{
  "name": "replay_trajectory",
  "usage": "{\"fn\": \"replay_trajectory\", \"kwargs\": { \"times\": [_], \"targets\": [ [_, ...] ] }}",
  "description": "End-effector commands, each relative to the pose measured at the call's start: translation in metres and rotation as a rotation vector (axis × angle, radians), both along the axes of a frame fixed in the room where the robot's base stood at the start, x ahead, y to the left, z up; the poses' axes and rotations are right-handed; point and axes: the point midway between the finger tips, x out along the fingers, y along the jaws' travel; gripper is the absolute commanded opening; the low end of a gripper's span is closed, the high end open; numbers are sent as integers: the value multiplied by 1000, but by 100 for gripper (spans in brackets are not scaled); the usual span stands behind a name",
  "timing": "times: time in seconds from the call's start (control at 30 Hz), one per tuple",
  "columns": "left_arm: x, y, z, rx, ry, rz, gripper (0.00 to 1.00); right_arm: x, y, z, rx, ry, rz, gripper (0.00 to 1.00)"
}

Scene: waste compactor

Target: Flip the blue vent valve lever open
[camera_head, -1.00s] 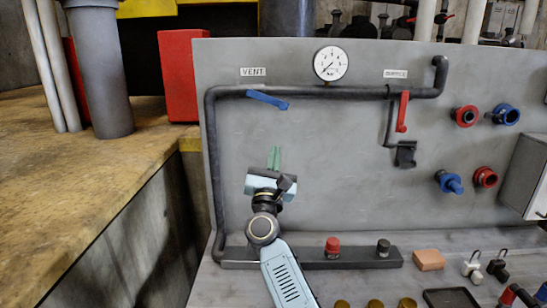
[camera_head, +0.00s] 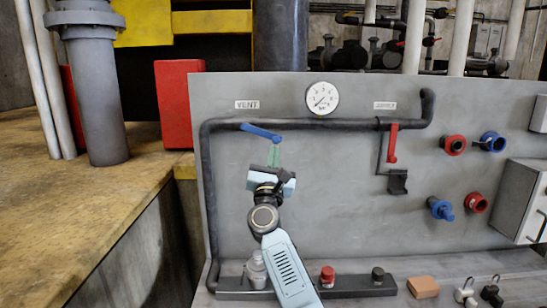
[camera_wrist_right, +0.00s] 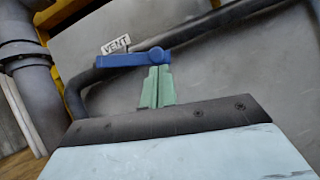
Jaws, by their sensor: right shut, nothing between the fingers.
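The blue vent valve lever (camera_head: 260,132) is on the dark pipe (camera_head: 345,124) of the grey panel, just under the VENT label (camera_head: 247,104). It slopes slightly down to the right in the head view. In the right wrist view the lever (camera_wrist_right: 133,60) crosses above my fingers. My right gripper (camera_head: 273,152) is shut and empty, its green fingers pointing up just below the lever's right part. The fingertips (camera_wrist_right: 158,70) appear very close under the lever; I cannot tell whether they touch. My left gripper is out of view.
A gauge (camera_head: 322,97) is above the pipe. A red lever (camera_head: 392,143) hangs down at right. Red and blue couplings (camera_head: 453,145) are farther right. A ledge below holds a red knob (camera_head: 327,276) and a sponge-like block (camera_head: 423,286). Panel space between the levers is clear.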

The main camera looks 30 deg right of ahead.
Motion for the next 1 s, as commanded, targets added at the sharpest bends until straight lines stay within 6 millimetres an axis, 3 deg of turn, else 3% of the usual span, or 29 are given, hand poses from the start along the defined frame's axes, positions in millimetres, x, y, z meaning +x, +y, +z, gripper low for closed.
{"fn": "replay_trajectory", "kwargs": {
  "times": [0.43, 1.0],
  "targets": [
    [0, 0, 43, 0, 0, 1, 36, -10, -16, 35, -297, 180, -2, 0],
    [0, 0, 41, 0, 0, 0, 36, -10, -16, 31, -331, 202, 0, 0]
  ]
}}
